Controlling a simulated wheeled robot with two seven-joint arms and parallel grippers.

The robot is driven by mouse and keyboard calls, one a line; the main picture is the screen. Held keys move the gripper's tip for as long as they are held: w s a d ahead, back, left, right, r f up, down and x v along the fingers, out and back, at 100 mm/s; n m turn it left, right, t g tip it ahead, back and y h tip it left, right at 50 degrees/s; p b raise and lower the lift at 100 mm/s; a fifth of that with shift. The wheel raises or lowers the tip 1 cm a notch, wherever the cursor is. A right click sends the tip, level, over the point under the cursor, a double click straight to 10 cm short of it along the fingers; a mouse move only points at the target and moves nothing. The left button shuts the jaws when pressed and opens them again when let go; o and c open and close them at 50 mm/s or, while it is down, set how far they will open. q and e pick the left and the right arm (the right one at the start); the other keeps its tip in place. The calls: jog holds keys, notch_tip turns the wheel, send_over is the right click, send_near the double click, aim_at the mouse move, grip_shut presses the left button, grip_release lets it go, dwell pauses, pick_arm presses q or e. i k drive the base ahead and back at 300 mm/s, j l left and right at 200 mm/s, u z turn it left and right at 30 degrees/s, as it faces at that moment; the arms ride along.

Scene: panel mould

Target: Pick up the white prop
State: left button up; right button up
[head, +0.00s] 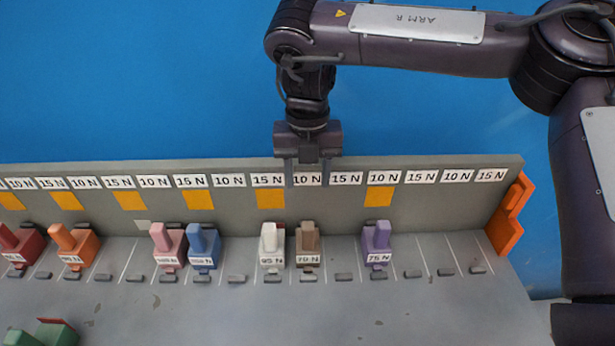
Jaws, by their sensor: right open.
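The white prop (270,241) stands upright on the grey panel mould, in a slot in front of the back board, with a label "95 N" or similar on its front. The brown prop (308,241) stands just to its right, close beside it. My right gripper (307,182) hangs from above in front of the back board. Its two fingers are spread with nothing between them. It is above the brown prop in the picture, a little right of the white prop and apart from both. My left gripper is not in the picture.
A blue prop (203,247) and a pink prop (169,245) stand to the left, with orange (74,245) and red (20,246) ones farther left. A purple prop (377,244) stands right. Slots beyond it are empty. An orange bracket (510,214) closes the right end. Green pieces (52,333) lie front left.

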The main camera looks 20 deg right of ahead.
aim_at(273, 244)
jog(key=k, duration=1.5)
